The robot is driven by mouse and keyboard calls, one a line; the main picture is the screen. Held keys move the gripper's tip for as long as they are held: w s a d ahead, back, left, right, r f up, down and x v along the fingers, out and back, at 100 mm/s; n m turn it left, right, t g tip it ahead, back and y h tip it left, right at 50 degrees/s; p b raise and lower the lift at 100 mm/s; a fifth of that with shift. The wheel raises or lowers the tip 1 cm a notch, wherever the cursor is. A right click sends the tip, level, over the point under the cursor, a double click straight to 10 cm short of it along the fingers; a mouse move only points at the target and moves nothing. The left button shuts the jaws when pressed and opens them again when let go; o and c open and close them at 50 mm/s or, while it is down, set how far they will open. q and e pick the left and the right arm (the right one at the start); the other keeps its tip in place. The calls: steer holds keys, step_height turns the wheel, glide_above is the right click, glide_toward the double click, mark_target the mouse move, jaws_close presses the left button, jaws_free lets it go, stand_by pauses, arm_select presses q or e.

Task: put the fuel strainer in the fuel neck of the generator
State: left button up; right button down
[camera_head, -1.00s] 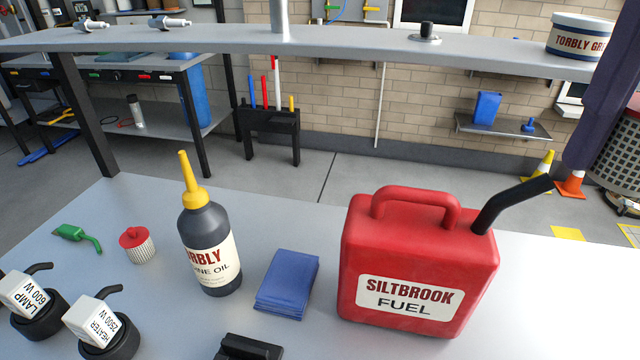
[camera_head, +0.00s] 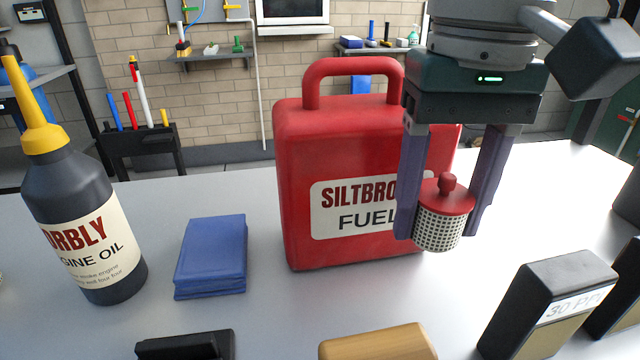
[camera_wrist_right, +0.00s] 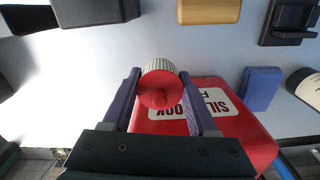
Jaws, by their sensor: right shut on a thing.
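The fuel strainer (camera_head: 440,228) is a pale mesh cup with a red top and a red knob. My right gripper (camera_head: 440,220) is shut on it and holds it upright in front of the red fuel can, with its fingers on either side. The strainer (camera_wrist_right: 160,84) also shows between the fingers in the right wrist view. The generator and its fuel neck are not recognisable in these frames. My left gripper is not in view.
The red fuel can (camera_head: 335,160) stands behind my right gripper. A blue folded cloth (camera_head: 211,254) and an engine oil bottle (camera_head: 85,225) stand to the left. Dark blocks (camera_head: 548,290) and a tan-topped piece (camera_head: 378,342) lie at the front. The table between is clear.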

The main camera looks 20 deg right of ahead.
mark_target(416, 293)
step_height(416, 293, down, 8)
steer(key=shift+r+b, duration=0.2)
steer(key=shift+b, duration=0.9)
steer(key=shift+c, duration=0.9)
jaws_free()
steer(key=shift+f, duration=0.1)
